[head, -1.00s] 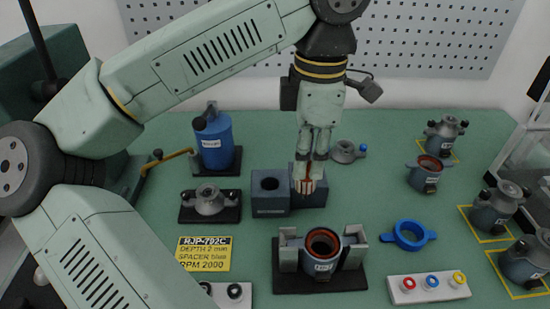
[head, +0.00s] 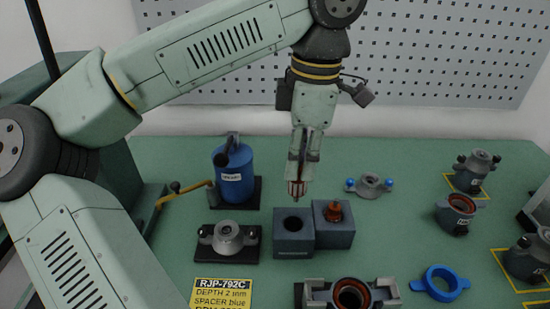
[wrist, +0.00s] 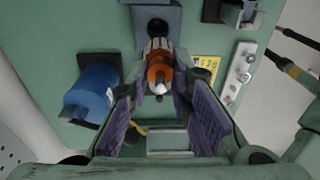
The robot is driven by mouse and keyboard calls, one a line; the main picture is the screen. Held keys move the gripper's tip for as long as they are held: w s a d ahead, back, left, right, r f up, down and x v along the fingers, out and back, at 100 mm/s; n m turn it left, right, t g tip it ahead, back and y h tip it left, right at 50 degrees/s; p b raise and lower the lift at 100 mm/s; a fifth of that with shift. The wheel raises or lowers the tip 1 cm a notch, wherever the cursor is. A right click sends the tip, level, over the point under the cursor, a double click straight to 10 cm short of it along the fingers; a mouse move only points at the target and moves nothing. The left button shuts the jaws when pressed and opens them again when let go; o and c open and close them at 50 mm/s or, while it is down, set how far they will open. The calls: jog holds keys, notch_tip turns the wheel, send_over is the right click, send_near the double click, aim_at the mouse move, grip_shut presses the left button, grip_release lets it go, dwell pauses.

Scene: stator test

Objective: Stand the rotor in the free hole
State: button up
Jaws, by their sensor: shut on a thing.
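My gripper (head: 299,172) is shut on a rotor (head: 297,188), which hangs upright with its shaft down. In the wrist view the rotor (wrist: 158,72) sits between the pads, with an orange-copper winding and a pale shaft tip. Two dark grey blocks stand side by side on the bench. The left block (head: 293,254) has an empty round hole (head: 293,223). The right block (head: 340,241) holds an orange-copper part (head: 334,211). The held rotor is above the left block, near its back edge in the picture, apparently clear of it. The dark hole (wrist: 158,26) shows beyond the rotor in the wrist view.
A blue motor (head: 233,172) stands at the back left, a grey flanged part (head: 228,238) on a black base in front of it. A stator fixture (head: 350,294), a blue ring (head: 440,283) and a yellow sign (head: 222,292) lie nearer.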

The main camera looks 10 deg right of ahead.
aim_at(296, 200)
jog(key=shift+w, duration=0.1)
jog(key=shift+f+b, duration=2)
jog(key=shift+f, duration=0.4)
jog(key=shift+f, duration=0.2)
jog(key=shift+a+f+b, duration=0.1)
jog(key=shift+f+b, duration=1.3)
jog(key=shift+f, duration=0.4)
jog(key=shift+f+b, duration=1.05)
jog(key=shift+f, duration=0.4)
jog(key=o, duration=1)
